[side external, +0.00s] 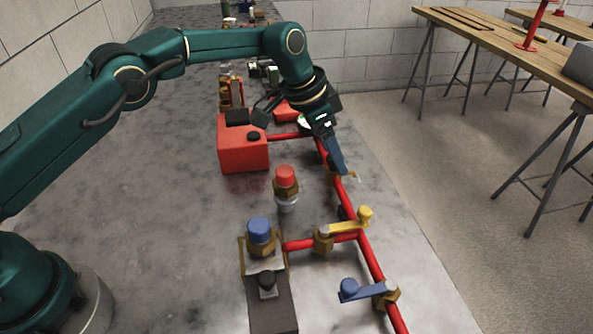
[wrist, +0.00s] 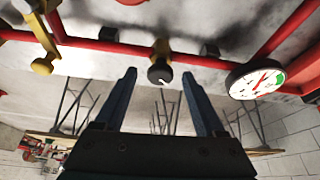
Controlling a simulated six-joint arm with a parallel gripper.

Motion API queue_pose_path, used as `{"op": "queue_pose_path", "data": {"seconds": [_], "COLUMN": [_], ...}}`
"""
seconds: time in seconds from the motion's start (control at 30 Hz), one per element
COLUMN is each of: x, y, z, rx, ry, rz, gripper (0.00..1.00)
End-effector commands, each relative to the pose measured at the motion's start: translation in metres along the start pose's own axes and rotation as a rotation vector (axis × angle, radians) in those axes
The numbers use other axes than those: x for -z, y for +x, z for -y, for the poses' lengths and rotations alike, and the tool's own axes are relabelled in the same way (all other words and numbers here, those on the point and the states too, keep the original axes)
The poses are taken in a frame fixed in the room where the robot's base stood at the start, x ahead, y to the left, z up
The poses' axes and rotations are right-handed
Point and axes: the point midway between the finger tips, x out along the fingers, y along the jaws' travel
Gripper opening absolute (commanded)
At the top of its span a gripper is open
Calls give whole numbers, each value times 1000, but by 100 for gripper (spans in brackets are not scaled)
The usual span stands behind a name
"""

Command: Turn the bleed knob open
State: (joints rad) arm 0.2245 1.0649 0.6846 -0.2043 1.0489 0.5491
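The bleed knob (wrist: 160,73) is a small round black knob with a white mark. It sits on a brass fitting (wrist: 161,48) on the red pipe (wrist: 110,46). In the wrist view my gripper (wrist: 159,77) has its two dark blue fingers apart, one on each side of the knob in the picture. I cannot tell whether the fingers touch it or how far off it is. In the side view my gripper (side external: 340,170) is low beside the pipe, at a brass fitting (side external: 349,174); the knob is mostly hidden there.
A pressure gauge (wrist: 257,82) is on the pipe to the right in the wrist view. A yellow lever valve (side external: 345,228) and a blue lever valve (side external: 367,292) stand nearer along the pipe. A red box (side external: 243,146) and a red-capped fitting (side external: 286,184) are left of my gripper.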

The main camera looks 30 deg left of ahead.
Motion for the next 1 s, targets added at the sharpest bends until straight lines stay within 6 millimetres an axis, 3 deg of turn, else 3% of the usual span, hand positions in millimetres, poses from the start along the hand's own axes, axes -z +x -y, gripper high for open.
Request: {"op": "queue_pose_path", "data": {"seconds": [0.03,0.17,0.2,0.57,1.0], "x": [0,0,0,1,2], "y": [0,0,0,-1,0], "z": [0,0,0,-1,-4], "rx": [0,0,0,21,143], "ry": [0,0,0,-51,-340], "rz": [0,0,0,-1,-4], "gripper": [57,7,0,0,0]}}
